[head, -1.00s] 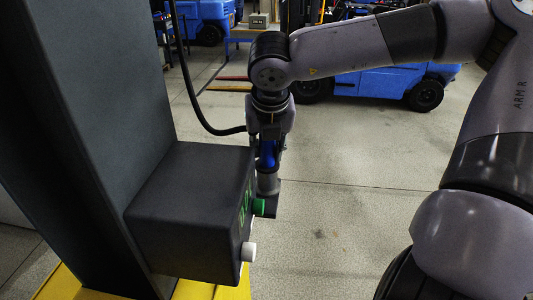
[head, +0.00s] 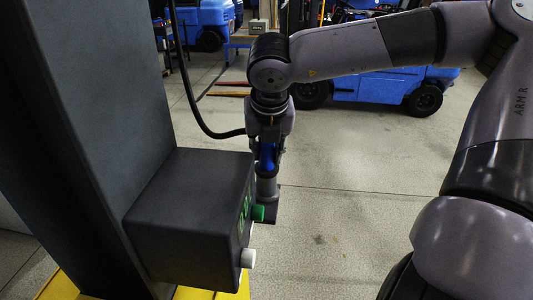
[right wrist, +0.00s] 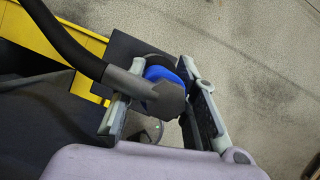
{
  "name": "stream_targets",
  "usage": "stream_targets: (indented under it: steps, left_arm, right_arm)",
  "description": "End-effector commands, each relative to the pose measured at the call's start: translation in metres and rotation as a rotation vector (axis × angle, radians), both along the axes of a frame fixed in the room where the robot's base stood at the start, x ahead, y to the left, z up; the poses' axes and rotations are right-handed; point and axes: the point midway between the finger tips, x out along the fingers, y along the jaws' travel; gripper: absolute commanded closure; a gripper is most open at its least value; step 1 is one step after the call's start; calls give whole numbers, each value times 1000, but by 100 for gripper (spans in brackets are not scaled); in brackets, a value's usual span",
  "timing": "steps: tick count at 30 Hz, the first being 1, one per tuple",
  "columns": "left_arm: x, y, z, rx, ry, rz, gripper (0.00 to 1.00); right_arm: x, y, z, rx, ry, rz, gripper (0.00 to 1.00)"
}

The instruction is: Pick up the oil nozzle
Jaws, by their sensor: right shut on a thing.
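The oil nozzle (head: 267,155) is blue with a grey fitting. It stands upright beside the dark control box, partly hidden by my gripper. A black hose (head: 190,90) runs to it. In the right wrist view, the nozzle's dark grey head (right wrist: 168,98) and blue part lie between the two fingers. My right gripper (head: 268,143) points down from above and is shut on the nozzle; it also shows in the right wrist view (right wrist: 160,80). A grey cylindrical piece (head: 268,186) is below the blue part. My left gripper is not in view.
A dark column (head: 100,90) and the control box (head: 185,220), with a green button (head: 258,213) and white knob (head: 248,257), stand close on the left. A yellow base (head: 200,293) is below. The floor (head: 350,230) to the right is clear. A blue forklift (head: 385,88) stands behind.

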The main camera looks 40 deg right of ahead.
Motion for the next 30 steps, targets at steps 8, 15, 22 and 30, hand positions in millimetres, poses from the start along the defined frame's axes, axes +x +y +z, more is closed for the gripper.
stream_targets:
  steps: [8, 15, 22, 30]
  left_arm:
    - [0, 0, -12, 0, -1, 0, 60]
    - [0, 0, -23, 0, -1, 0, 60]
    - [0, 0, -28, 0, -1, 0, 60]
    - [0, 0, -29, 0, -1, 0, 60]
  right_arm:
    - [1, 0, 42, -2, -8, -3, 100]
    - [1, 0, 103, -2, -7, -3, 100]
    - [0, 0, 155, -1, -4, -4, 100]
    - [0, 0, 187, -1, -2, -2, 100]
